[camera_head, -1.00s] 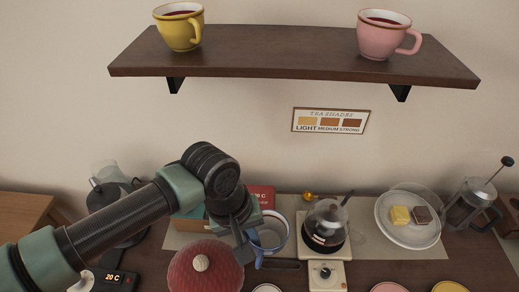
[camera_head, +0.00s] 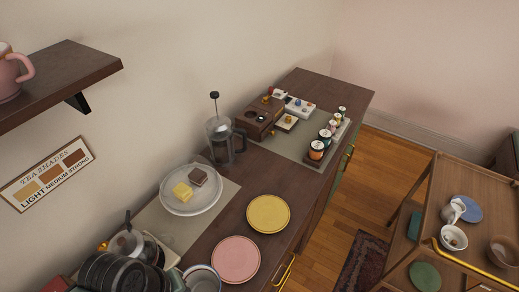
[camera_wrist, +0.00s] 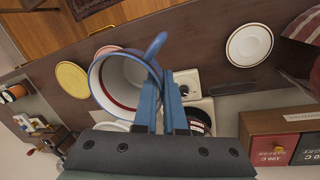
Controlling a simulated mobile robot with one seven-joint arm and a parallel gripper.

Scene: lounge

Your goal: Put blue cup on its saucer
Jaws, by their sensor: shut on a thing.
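The blue cup (camera_wrist: 122,84), with a white inside and a dark red ring, is in my gripper (camera_wrist: 161,92) in the wrist view. The fingers are shut at its side near the blue handle. In the head view the cup (camera_head: 201,279) shows at the bottom edge, beside my dark wrist. A blue saucer-like disc (camera_head: 470,207) lies on the wooden trolley at the right, with a small white vessel (camera_head: 451,211) partly over it. A pink saucer (camera_head: 235,260) and a yellow saucer (camera_head: 268,214) lie on the counter. A white saucer (camera_wrist: 249,45) shows in the wrist view.
A glass-covered plate (camera_head: 190,191) with two small blocks and a French press (camera_head: 220,140) stand at the counter's back. Spools and small boxes fill its far end. The trolley (camera_head: 440,185) holds a white cup (camera_head: 453,238) and a green disc (camera_head: 425,276). Floor separates counter and trolley.

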